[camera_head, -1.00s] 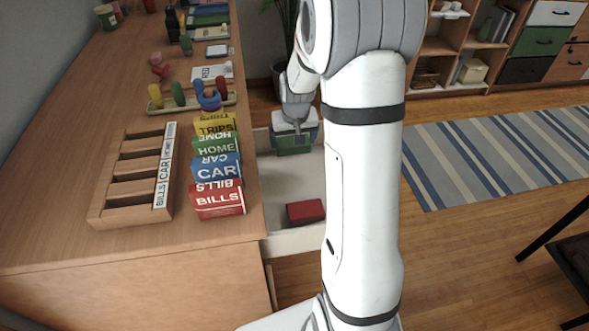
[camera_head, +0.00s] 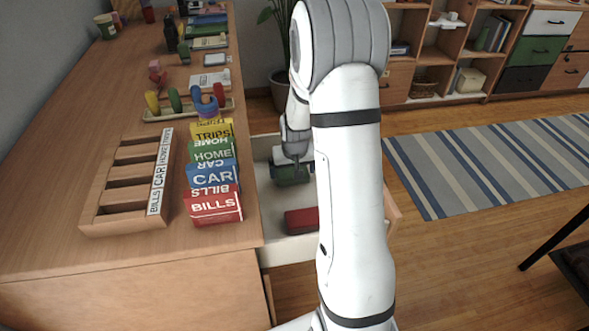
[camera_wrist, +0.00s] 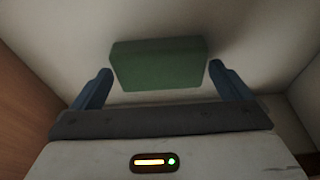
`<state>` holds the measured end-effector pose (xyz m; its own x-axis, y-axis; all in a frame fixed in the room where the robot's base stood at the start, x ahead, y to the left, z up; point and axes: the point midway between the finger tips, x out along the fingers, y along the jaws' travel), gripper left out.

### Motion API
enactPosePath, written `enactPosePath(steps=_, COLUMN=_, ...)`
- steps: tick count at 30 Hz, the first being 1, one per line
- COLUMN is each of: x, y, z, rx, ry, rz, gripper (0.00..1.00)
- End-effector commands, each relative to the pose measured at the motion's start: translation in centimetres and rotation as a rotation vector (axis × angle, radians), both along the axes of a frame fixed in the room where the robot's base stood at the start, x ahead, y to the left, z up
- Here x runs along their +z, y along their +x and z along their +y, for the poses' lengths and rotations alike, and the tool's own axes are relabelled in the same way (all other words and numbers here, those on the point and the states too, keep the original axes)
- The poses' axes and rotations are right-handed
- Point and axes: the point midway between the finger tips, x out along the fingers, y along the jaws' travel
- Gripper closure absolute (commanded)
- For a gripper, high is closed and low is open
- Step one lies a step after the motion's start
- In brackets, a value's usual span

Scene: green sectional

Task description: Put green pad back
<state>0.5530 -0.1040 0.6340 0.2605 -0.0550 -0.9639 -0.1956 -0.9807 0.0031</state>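The green pad (camera_head: 290,175) is a small block in the open white drawer (camera_head: 270,205) beside the desk, at the far end from a red block. In the wrist view the green pad (camera_wrist: 158,63) lies crosswise ahead of my gripper, with drawer surface around it. My gripper (camera_wrist: 160,70) has its two blue fingers spread, one near each end of the pad, with narrow gaps showing. In the head view my gripper (camera_head: 294,157) is down in the drawer at the pad, and the fingers are hard to make out there.
The red block (camera_head: 301,220) lies at the drawer's near end. On the desk (camera_head: 110,245) stand several labelled boxes (camera_head: 213,205) close to the drawer side, and a wooden rack (camera_head: 125,208). Drawer walls are close around my gripper. Bare drawer floor separates the pad and red block.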

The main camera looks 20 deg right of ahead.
Motion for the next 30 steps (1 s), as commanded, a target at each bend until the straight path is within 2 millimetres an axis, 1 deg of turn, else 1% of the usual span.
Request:
enactPosePath(steps=7, x=0.1, y=0.0, z=0.0, rx=-0.001, ry=0.0, rz=0.0, gripper=0.0)
enactPosePath(steps=11, x=1.1, y=-0.2, z=0.0, rx=-0.001, ry=0.0, rz=-0.002, gripper=0.0)
enactPosePath(steps=14, x=2.8, y=-0.6, z=0.1, rx=-0.001, ry=-0.001, rz=-0.004, gripper=0.0)
enactPosePath(steps=21, x=7.9, y=-2.0, z=0.3, rx=-0.002, ry=-0.001, rz=-0.004, gripper=0.0)
enactPosePath(steps=24, x=9.5, y=-2.5, z=0.4, rx=-0.002, ry=-0.001, rz=-0.003, gripper=0.0)
enactPosePath(steps=27, x=10.7, y=-2.8, z=0.5, rx=-0.002, ry=-0.001, rz=-0.003, gripper=0.0)
enactPosePath(steps=30, x=11.4, y=-3.1, z=0.6, rx=-0.002, ry=0.0, rz=-0.001, gripper=0.0)
